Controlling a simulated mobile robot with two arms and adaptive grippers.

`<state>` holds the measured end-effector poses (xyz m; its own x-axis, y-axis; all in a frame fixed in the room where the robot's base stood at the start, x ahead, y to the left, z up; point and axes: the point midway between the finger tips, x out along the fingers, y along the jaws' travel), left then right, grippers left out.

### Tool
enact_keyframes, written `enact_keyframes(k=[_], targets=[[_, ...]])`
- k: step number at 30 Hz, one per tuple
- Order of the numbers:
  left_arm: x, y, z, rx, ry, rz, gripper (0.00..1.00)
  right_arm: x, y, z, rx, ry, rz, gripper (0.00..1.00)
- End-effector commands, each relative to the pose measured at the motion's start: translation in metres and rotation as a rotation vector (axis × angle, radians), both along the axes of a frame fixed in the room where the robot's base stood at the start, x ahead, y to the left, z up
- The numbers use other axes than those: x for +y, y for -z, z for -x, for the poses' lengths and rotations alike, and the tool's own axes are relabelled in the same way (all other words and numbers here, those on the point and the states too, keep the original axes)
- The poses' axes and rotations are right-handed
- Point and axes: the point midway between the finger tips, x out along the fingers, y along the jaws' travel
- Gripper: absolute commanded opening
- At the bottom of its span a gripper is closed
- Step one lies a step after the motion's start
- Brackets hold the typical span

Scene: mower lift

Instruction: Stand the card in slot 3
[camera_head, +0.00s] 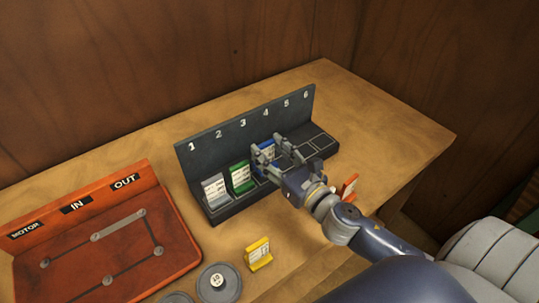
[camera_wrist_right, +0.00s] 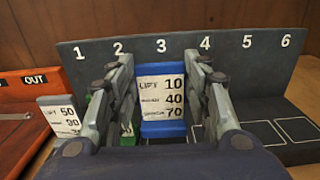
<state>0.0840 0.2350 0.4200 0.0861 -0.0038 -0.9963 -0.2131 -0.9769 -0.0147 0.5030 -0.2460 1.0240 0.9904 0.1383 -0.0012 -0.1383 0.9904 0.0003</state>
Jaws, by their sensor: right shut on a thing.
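The blue card (camera_head: 262,149) with white label stands upright at the dark numbered rack (camera_head: 240,133). In the right wrist view, the blue card (camera_wrist_right: 161,72) is in front of the number 3, and its label reads LIFT 10, with 40 and 70 below. My right gripper (camera_head: 271,150) is shut on the blue card, with one finger on each side of it. My left gripper is not in view.
A white card (camera_head: 214,190) stands in slot 1 and a green card (camera_head: 240,177) in slot 2. Slots at the right end look empty. A red card (camera_head: 349,186), a yellow card (camera_head: 259,254) and grey discs (camera_head: 219,284) are on the table. An orange panel (camera_head: 40,265) is at left.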

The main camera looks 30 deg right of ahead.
Motion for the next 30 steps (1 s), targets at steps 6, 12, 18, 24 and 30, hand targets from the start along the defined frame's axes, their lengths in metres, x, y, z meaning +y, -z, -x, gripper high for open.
enact_keyframes(k=[6,12,18,24,30], targets=[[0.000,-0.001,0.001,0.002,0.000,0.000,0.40,-0.002,0.005,-0.011,0.001,0.001,-0.002,0.09],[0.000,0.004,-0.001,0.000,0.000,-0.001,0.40,-0.002,0.029,-0.011,0.002,0.002,-0.005,0.09],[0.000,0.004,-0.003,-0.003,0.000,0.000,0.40,-0.002,0.037,-0.011,0.000,0.000,0.000,0.09],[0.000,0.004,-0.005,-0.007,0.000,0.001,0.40,-0.002,0.037,-0.011,0.000,-0.001,0.000,0.09],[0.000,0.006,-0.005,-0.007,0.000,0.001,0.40,-0.002,0.040,-0.011,0.000,-0.001,0.000,0.53]])
